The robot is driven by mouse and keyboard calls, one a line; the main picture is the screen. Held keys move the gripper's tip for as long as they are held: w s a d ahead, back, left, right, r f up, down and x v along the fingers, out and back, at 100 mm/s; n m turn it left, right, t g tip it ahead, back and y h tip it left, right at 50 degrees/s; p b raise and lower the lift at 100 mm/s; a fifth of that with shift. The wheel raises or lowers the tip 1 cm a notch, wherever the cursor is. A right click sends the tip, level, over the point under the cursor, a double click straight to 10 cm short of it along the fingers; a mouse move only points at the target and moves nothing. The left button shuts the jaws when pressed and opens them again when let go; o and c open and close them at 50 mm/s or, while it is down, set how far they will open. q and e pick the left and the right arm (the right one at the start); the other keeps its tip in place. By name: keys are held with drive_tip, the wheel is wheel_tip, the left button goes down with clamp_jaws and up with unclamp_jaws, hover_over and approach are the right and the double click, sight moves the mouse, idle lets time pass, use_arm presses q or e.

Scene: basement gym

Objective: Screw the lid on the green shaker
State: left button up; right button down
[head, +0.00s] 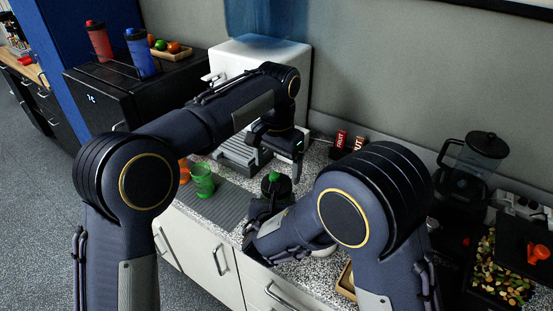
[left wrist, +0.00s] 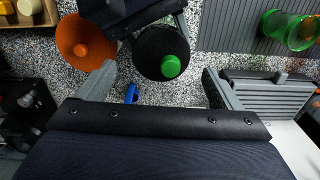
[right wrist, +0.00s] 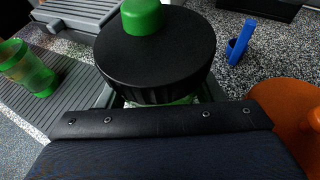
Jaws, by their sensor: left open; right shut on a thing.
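The shaker's black lid with a green cap (head: 274,178) sits on top of a container whose pale greenish side (right wrist: 188,99) shows just below the rim in the right wrist view. My right gripper (right wrist: 155,98) is shut around this container, under the lid (right wrist: 155,55). My left gripper (left wrist: 158,80) is open and above the lid (left wrist: 160,48); its fingers are spread either side of it and appear apart from it. I cannot tell how tightly the lid is seated. Most of the container is hidden by the lid and my right gripper.
A green cup (head: 202,183) stands on the grey ribbed mat (head: 230,205), beside an orange cup (head: 184,171). An orange object (left wrist: 82,42) and a small blue item (left wrist: 131,93) are close to the lid. The coffee machine (head: 255,60) stands behind. A blender (head: 478,160) is at right.

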sight(277, 180)
use_arm(q)
drive_tip(key=n, duration=0.2)
drive_tip(key=r+n, duration=0.1)
drive_tip(key=n, duration=0.2)
drive_tip(key=shift+w+r+n, duration=0.1)
drive_tip(key=shift+r+n, duration=0.15)
drive_tip(key=shift+n, duration=0.15)
drive_tip(key=n, duration=0.2)
drive_tip(key=r+n, duration=0.1)
drive_tip(key=shift+a+r+n, duration=0.1)
drive_tip(key=shift+n, duration=0.3)
drive_tip(key=shift+f, duration=4.05)
